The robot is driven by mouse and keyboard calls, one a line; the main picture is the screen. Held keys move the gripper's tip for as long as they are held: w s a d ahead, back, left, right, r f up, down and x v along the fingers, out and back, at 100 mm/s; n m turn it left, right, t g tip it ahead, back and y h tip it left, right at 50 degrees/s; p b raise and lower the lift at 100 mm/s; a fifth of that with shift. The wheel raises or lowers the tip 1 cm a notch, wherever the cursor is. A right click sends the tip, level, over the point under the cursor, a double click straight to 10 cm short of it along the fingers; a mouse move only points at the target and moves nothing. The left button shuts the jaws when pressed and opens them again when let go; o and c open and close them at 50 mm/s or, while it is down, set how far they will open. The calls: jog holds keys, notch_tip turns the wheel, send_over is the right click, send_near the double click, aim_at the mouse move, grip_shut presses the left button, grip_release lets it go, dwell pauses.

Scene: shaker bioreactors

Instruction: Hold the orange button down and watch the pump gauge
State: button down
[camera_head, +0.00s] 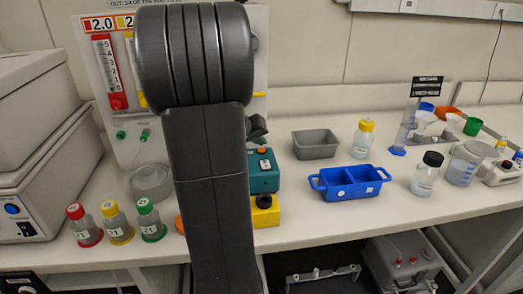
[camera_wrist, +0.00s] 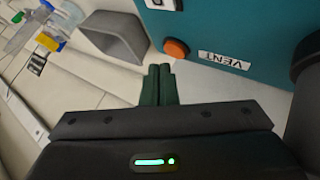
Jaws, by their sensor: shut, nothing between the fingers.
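The teal box (camera_head: 264,180) stands on the bench, partly behind my arm, with a small orange button (camera_head: 262,151) on it. In the wrist view the orange button (camera_wrist: 176,49) sticks out of the teal box (camera_wrist: 225,25), beside a "VENT" label. My gripper (camera_wrist: 160,70) is shut and empty. Its green fingertips lie just below and left of the button in that view, with a small gap showing. In the head view my arm hides most of the gripper. A red-framed scale gauge (camera_head: 105,72) stands on the back panel under "2.0"; a yellow one beside it is mostly hidden.
A yellow box (camera_head: 265,215) with a black knob sits in front of the teal box. A grey bin (camera_head: 316,144) and a blue two-part tray (camera_head: 349,184) stand to the right. Capped flasks (camera_head: 117,224) stand front left. Bottles and a beaker (camera_head: 464,164) are further right.

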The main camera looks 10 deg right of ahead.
aim_at(258, 151)
jog(key=shift+s+f+b, duration=0.2)
jog(key=shift+f+b, duration=1.1)
jog(key=shift+b, duration=0.35)
dwell(1.5)
jog(key=shift+r, duration=0.15)
dwell(1.0)
jog(key=shift+w+a+r+p, duration=0.2)
jog(key=shift+r+p, duration=0.1)
jog(key=shift+r, duration=0.2)
jog(key=shift+w+a+r+p, duration=0.15)
jog(key=shift+a+r+p, duration=0.1)
jog(key=shift+r, duration=0.2)
jog(key=shift+d+r, duration=0.1)
jog(key=shift+d, duration=0.1)
jog(key=shift+r, duration=0.15)
jog(key=shift+d+r+p, duration=0.1)
jog(key=shift+r+p, duration=1.45)
jog(key=shift+r, duration=0.9)
jog(key=shift+f, duration=0.2)
